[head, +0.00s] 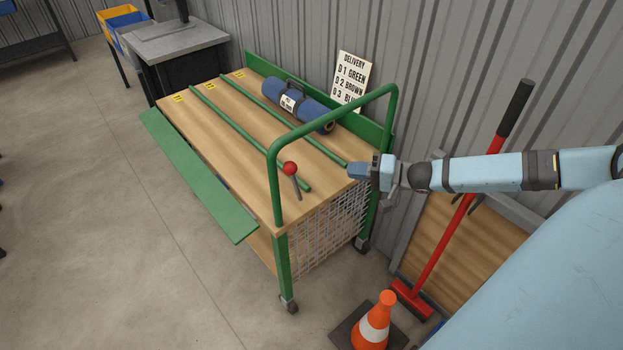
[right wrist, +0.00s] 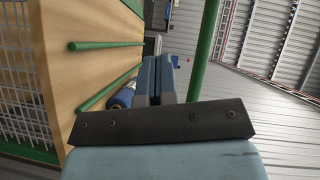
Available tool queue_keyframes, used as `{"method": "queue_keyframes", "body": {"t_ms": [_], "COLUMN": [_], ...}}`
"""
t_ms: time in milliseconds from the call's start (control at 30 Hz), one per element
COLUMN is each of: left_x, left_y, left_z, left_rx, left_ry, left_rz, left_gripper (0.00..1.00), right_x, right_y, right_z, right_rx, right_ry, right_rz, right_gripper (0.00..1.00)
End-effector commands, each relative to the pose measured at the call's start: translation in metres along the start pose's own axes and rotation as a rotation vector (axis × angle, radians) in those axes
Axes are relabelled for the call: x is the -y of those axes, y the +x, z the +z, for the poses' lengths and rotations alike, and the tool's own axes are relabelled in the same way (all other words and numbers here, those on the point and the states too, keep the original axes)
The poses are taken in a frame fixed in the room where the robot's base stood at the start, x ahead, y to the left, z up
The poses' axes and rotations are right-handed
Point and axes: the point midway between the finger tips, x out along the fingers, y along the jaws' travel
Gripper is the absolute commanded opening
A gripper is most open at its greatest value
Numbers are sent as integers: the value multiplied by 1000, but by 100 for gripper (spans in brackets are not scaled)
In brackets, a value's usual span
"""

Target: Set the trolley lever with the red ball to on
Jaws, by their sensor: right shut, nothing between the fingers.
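The trolley lever is a short grey rod with a red ball (head: 289,168) on top. It stands at the near right end of the wooden trolley top (head: 240,150), by the green push handle (head: 271,190), and leans slightly to the left. My right gripper (head: 352,170) is shut and empty. It is at the right end of the trolley, to the right of the red ball and apart from it. In the right wrist view its closed fingers (right wrist: 157,78) point toward the trolley top, with a green post beside them. The lever is not visible there. My left gripper is not in view.
An orange cone (head: 374,322) and a red broom (head: 440,245) stand at the right. Open floor (head: 120,240) lies to the left.

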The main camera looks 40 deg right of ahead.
Motion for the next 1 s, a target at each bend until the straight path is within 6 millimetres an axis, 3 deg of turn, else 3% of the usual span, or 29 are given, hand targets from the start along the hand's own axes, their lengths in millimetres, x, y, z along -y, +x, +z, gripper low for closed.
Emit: {"method": "queue_keyframes", "body": {"t_ms": [267,767,1000], "left_x": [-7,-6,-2], "left_y": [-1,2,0], "left_z": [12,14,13], "left_rx": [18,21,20], "left_ry": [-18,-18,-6], "left_rz": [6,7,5], "left_gripper": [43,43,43], "right_x": [-1,1,2], "right_y": [11,102,122], "right_z": [-2,-2,22], "right_rx": [2,3,3], "right_ry": [80,76,78], "right_rz": [-11,-12,-9], "right_gripper": [0,0,0]}}
